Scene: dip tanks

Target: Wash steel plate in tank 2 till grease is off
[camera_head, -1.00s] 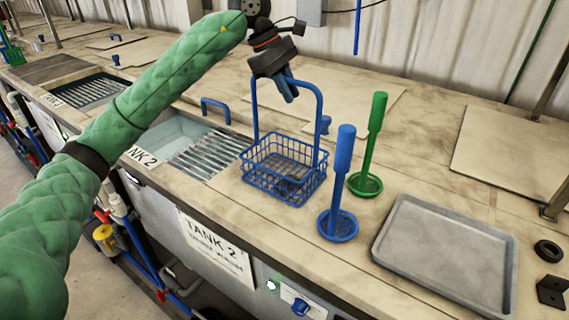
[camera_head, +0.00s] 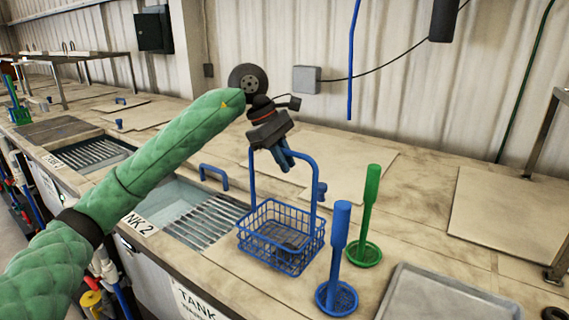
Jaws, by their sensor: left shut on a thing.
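My left gripper (camera_head: 283,157) is shut on the top of the tall handle of a blue wire basket (camera_head: 280,240). The basket appears to stand upright on the counter just right of tank 2, whose open basin (camera_head: 172,203) shows liquid and a slatted metal rack (camera_head: 205,220). A dark grey flat thing (camera_head: 282,234) lies in the basket's bottom; I cannot tell whether it is the steel plate or whether grease is on it. My right gripper is not in view.
A blue strainer (camera_head: 338,260) and a green strainer (camera_head: 369,215) stand upright right of the basket. A grey tray (camera_head: 450,295) lies at the lower right. A blue handle (camera_head: 214,174) rises behind tank 2. Another slatted tank (camera_head: 92,152) is further left.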

